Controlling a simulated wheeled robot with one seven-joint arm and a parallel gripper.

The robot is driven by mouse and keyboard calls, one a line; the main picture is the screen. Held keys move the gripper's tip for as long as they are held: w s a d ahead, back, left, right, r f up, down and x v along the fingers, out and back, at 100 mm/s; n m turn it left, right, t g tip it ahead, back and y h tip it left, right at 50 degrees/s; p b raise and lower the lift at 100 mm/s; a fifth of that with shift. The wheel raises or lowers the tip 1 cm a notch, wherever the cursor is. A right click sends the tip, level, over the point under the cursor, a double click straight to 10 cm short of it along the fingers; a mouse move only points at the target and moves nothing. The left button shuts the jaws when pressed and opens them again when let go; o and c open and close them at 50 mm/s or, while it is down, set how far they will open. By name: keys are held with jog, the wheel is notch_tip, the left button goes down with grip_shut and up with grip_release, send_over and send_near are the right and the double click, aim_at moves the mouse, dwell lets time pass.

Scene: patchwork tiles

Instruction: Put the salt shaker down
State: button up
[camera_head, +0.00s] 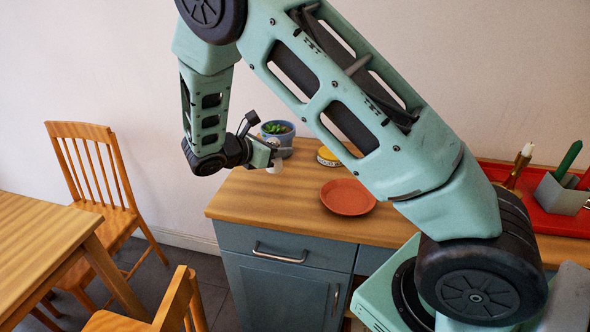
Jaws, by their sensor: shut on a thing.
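My gripper (278,157) is over the left part of the wooden counter, in front of a potted plant. It is shut on a small whitish thing, which I take to be the salt shaker (274,167). Only a little of the shaker shows below the fingers; the rest is hidden. I cannot tell whether its base touches the counter (262,205) or hangs just above it.
A blue plant pot (279,141) stands close behind my gripper. The counter's front left is clear.

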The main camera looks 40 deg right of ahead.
jog(key=shift+f+p, duration=0.3)
jog(key=shift+f, duration=3.3)
jog(key=shift+f, duration=0.15)
jog(key=o, duration=1)
